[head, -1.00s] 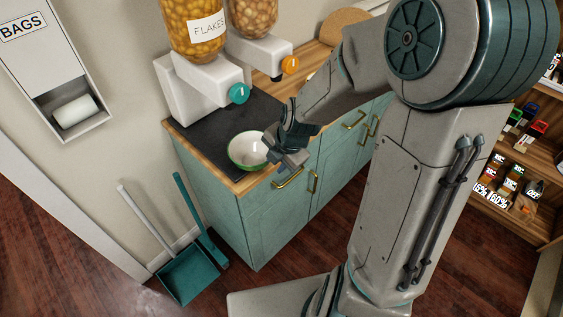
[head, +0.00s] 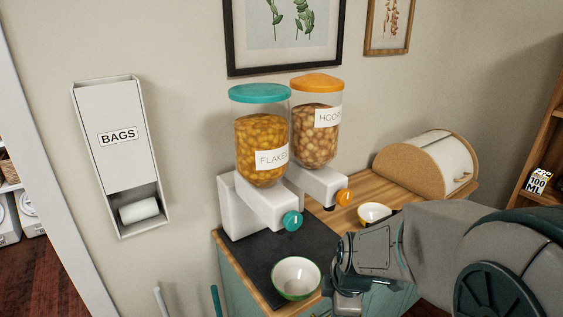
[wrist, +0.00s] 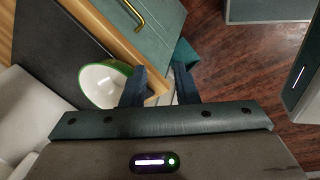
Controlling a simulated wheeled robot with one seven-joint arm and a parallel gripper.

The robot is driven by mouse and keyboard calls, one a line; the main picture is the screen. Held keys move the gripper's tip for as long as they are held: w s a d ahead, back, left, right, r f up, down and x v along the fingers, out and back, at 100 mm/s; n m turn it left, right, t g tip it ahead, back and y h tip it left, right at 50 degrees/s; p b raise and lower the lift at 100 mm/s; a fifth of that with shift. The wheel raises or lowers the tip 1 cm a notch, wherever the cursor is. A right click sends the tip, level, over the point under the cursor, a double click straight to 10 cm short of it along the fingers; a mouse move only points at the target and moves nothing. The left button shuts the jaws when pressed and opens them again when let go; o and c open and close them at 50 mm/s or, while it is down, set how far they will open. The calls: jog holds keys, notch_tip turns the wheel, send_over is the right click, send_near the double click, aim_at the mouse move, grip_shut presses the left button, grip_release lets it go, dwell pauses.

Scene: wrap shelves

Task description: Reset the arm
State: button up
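My gripper (head: 347,291) hangs just right of a white bowl with a green rim (head: 296,278) in the head view. In the wrist view its two dark fingers (wrist: 160,86) stand apart with nothing held between them. The bowl also shows in the wrist view (wrist: 103,86), left of the left finger, which overlaps its edge; I cannot tell whether they touch. The bowl stands upright on the dark mat (head: 262,251) near the counter's front edge and looks empty. My arm reaches in from the lower right of the head view.
Two dispensers, flakes (head: 261,145) and hoops (head: 316,137), stand at the back of the counter. A second bowl with a yellowish rim (head: 374,213) and a bread box (head: 428,166) are farther right. A bag dispenser (head: 119,150) hangs on the left wall. The teal cabinet (wrist: 150,28) is below.

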jog(key=s+d+r+m, duration=0.3)
jog(key=s+r+m, duration=0.6)
jog(key=m, duration=0.8)
jog(key=shift+s+r+h, duration=0.25)
jog(key=shift+s+h, duration=0.15)
jog(key=shift+s, duration=0.4)
jog(key=shift+o, duration=0.3)
